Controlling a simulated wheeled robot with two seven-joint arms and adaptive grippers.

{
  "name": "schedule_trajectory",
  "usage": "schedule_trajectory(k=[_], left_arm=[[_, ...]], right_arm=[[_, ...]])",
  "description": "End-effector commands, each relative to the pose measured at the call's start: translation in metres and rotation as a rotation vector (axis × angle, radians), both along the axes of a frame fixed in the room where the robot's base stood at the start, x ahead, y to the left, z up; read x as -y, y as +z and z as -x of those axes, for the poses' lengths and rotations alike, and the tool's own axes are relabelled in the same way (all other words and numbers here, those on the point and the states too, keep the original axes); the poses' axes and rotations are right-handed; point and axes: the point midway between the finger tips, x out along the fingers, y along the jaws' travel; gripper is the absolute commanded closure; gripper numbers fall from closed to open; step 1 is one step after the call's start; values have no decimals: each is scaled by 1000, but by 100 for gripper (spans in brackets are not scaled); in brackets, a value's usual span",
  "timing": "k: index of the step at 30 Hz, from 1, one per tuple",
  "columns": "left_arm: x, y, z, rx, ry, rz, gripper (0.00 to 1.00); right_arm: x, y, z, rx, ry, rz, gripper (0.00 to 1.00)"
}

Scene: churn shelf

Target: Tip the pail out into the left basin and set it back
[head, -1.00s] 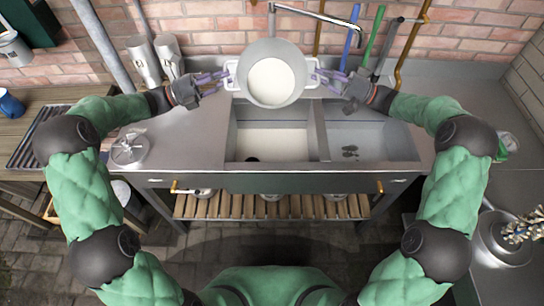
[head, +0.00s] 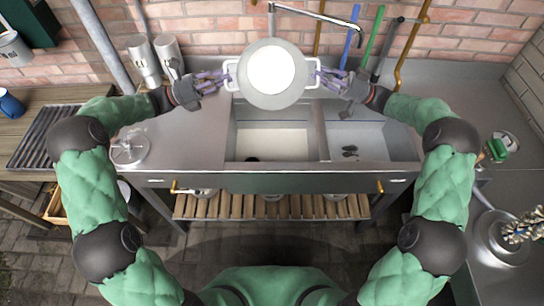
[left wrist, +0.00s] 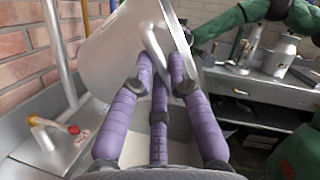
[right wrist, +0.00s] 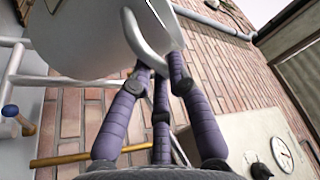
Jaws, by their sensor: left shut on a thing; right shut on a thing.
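The pail (head: 293,93) is a pale grey round vessel with a handle on each side. In the head view it is held up over the back of the left basin (head: 240,110), showing a bright white round area. I cannot tell whether this is liquid or bare metal. My left gripper (head: 226,77) is shut on its left handle, also seen in the left wrist view (left wrist: 160,70). My right gripper (head: 318,76) is shut on the right handle, also seen in the right wrist view (right wrist: 155,70). The left basin's floor is whitish, with a dark spot at front left.
The right basin (head: 372,145) holds a small dark thing. A faucet (head: 315,14) reaches across behind the pail. Blue and green handled tools (head: 372,35) lean on the brick wall. Two metal cylinders (head: 168,55) stand at back left. A round metal piece (head: 128,150) lies on the left counter.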

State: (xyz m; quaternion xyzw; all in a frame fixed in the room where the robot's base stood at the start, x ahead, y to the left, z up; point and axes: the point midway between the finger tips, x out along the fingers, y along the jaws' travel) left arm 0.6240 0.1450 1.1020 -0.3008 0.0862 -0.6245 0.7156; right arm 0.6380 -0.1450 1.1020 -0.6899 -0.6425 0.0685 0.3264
Motion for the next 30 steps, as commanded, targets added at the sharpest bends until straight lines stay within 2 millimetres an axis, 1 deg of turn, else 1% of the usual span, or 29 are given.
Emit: schedule_trajectory(k=[1, 5, 12, 15, 25, 30], left_arm=[[-4, 4, -1, 7, 7, 1, 100], [-3, 3, -1, 19, 7, 1, 100], [-3, 1, -1, 199, 6, -8, 100], [-3, 1, -1, 243, 6, -12, 100], [-3, 1, -1, 271, 5, -12, 100], [-2, 0, -1, 418, 3, -20, 100]], right_arm=[[4, 4, -1, 7, -8, -3, 100], [4, 4, -1, 21, -7, -4, 100], [3, 1, -1, 200, -5, -9, 100], [3, 1, -1, 245, -6, -11, 100], [3, 1, -1, 272, -4, -12, 100], [2, 0, -1, 418, -4, -19, 100]])
